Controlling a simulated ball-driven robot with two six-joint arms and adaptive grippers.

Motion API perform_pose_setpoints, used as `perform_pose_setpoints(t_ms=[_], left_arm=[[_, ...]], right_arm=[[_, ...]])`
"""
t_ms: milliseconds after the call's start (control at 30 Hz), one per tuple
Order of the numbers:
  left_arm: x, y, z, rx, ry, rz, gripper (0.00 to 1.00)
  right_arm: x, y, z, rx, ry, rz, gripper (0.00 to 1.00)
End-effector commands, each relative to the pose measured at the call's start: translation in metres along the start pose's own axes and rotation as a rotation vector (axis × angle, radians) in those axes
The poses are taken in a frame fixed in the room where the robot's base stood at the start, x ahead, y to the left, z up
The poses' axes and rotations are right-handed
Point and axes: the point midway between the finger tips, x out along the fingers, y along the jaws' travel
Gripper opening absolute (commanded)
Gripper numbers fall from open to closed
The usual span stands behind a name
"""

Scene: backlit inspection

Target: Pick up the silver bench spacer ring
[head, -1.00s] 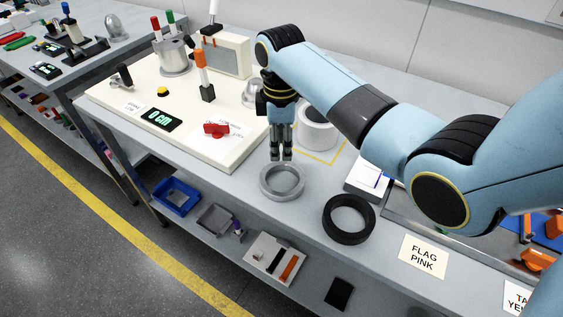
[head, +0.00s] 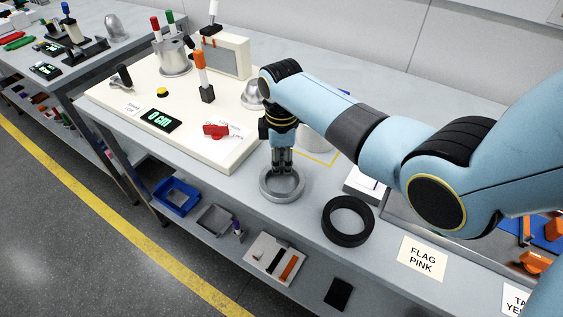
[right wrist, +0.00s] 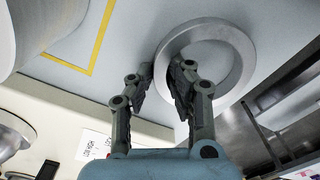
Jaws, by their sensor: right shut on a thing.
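The silver bench spacer ring (head: 284,198) lies flat on the grey bench top, in front of the cream panel's right corner. My right gripper (head: 282,171) points down over it from above, its fingertips at the far side of the ring. In the right wrist view, my right gripper (right wrist: 176,82) is shut on the near rim of the ring (right wrist: 246,62), one finger inside the hole and one outside. The ring does not look visibly raised. My left gripper is not in view.
A black ring (head: 349,239) lies to the right of the silver one. A pale cylinder (head: 315,139) stands behind my right gripper, by a yellow outline.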

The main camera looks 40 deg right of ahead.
Motion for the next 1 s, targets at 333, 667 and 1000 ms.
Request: perform_pose_setpoints(t_ms=[333,667,1000], left_arm=[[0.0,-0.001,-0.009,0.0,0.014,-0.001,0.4],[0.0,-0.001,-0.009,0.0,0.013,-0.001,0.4],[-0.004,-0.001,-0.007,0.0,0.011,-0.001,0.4]], right_arm=[[0.0,0.0,0.0,0.0,0.001,0.0,0.0],[-0.028,0.002,-0.001,0.0,0.003,0.005,0.0],[-0.078,-0.057,0.029,-0.001,0.001,0.001,0.0]])
